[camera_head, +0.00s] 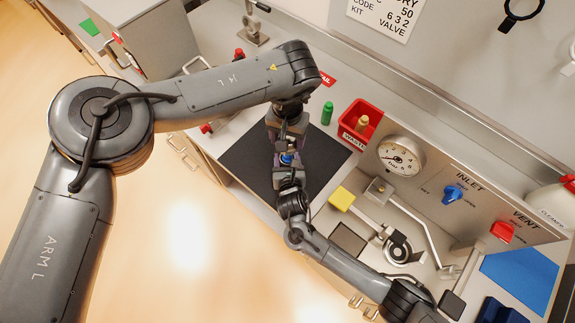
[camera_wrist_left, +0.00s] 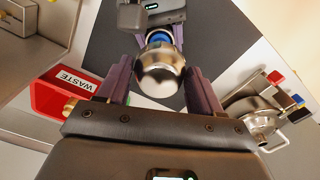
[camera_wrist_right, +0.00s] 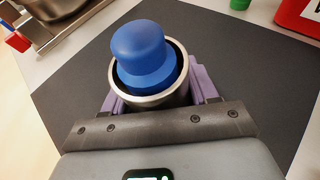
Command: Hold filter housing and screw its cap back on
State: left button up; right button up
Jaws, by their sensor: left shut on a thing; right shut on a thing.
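The domed steel cap (camera_wrist_left: 160,74) sits between the purple fingers of my left gripper (camera_wrist_left: 160,88), which is shut on it. My right gripper (camera_wrist_right: 155,98) is shut on the steel filter housing (camera_wrist_right: 150,98), a round cup with a blue stepped piece (camera_wrist_right: 140,52) standing out of its mouth. The blue also shows beyond the cap in the left wrist view (camera_wrist_left: 156,38). In the head view my left gripper (camera_head: 287,130) and right gripper (camera_head: 289,176) face each other over the mat, blue between them. The cap is not visible in the right wrist view. I cannot tell whether cap and housing touch.
The dark mat (camera_head: 240,160) lies below the grippers. A red waste bin (camera_head: 352,136) and a green bottle (camera_head: 327,113) stand behind it. A gauge (camera_head: 400,157), a yellow block (camera_head: 341,199) and a panel with valve handles are to the right.

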jog(key=c, duration=0.4)
pick_arm(q)
jog(key=shift+f, duration=2.45)
jog(key=shift+f, duration=0.15)
jog(key=shift+f, duration=0.8)
jog(key=shift+f, duration=0.6)
jog(key=shift+f, duration=0.25)
jog(key=c, duration=0.3)
